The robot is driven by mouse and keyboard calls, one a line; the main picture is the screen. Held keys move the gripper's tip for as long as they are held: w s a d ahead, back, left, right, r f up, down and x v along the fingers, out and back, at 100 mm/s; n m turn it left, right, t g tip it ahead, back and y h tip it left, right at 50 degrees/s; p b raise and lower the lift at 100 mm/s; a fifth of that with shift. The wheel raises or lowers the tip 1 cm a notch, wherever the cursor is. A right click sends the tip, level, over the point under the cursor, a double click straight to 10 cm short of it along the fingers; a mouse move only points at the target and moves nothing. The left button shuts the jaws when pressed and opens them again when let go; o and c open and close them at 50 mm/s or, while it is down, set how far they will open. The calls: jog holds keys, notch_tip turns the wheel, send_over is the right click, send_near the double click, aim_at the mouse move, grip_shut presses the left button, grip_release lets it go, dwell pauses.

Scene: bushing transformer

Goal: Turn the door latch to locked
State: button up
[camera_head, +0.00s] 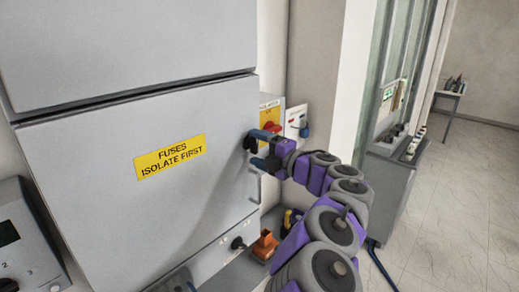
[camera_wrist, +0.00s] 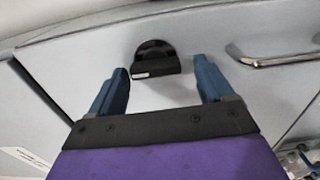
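The door latch is a black round knob with a raised grip and a small white mark (camera_wrist: 155,58) on the grey cabinet door (camera_head: 110,200). In the head view the latch (camera_head: 248,142) sits near the door's right edge, partly hidden by my gripper. My gripper (camera_head: 259,149) has two blue fingers and faces the door. In the wrist view my gripper (camera_wrist: 160,68) is open, with one finger to each side of the latch. Gaps show between the fingers and the knob, and nothing is held. I cannot tell how deep the fingertips reach.
A silver bar handle (camera_wrist: 280,53) is right of the latch in the wrist view. A yellow "FUSES ISOLATE FIRST" label (camera_head: 170,157) is on the door. A red switch on a yellow panel (camera_head: 270,115) is beside the cabinet. An orange object (camera_head: 265,245) stands below. Floor at right is clear.

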jog(key=shift+o, duration=0.2)
jog(key=shift+r, duration=0.1)
jog(key=shift+s+d, duration=0.25)
jog(key=shift+d, duration=0.1)
jog(key=v, duration=1.6)
jog(key=shift+s, duration=0.2)
jog(key=shift+d, duration=0.15)
